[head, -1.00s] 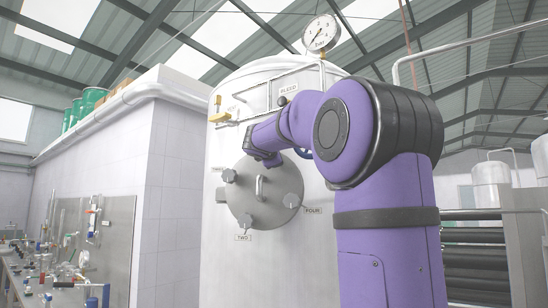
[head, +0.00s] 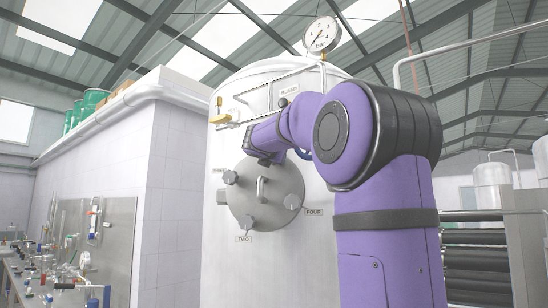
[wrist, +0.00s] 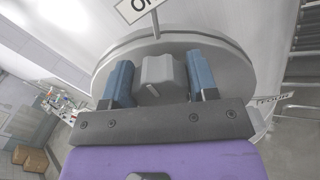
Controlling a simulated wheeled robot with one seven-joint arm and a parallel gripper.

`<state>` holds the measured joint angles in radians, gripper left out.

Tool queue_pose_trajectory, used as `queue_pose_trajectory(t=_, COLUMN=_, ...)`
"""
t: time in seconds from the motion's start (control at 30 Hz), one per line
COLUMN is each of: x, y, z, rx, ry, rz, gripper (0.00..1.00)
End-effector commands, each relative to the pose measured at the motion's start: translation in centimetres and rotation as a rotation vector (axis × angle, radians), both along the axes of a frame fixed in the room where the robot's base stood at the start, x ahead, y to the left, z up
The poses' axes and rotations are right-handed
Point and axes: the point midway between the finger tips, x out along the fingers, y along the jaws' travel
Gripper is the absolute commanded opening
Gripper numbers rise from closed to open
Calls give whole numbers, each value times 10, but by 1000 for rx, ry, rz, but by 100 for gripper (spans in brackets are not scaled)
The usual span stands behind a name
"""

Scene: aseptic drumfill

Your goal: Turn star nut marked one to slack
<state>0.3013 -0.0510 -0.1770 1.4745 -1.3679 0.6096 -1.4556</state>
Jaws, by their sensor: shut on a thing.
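The star nut marked one (wrist: 158,72) is a grey lobed knob on the rim of a round grey hatch cover (wrist: 228,62) in the wrist view. My gripper (wrist: 160,80) is shut on this nut, with one blue finger on each side. In the head view my gripper (head: 270,160) is at the top of the hatch cover (head: 275,205), and it and my arm hide the nut and its sign.
Other star nuts sit on the cover's rim: one at left (head: 230,177), one by sign TWO (head: 245,221), one by sign FOUR (head: 292,201). A handle (head: 261,189) stands out mid-cover. A valve with a yellow lever (head: 222,118) and a pressure gauge (head: 321,35) are above.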

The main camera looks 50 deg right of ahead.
Motion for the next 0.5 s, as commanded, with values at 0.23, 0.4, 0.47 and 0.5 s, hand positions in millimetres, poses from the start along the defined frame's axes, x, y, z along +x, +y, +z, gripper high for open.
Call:
queue_pose_trajectory(t=0.23, x=1, y=0, z=-2, rx=-43, ry=86, rz=-1, gripper=30)
queue_pose_trajectory(t=0.4, x=1, y=0, z=-2, rx=-55, ry=109, rz=-1, gripper=30)
queue_pose_trajectory(t=0.47, x=1, y=0, z=-2, rx=-58, ry=113, rz=-1, gripper=30)
queue_pose_trajectory(t=0.5, x=1, y=0, z=-2, rx=-58, ry=114, rz=-1, gripper=30)
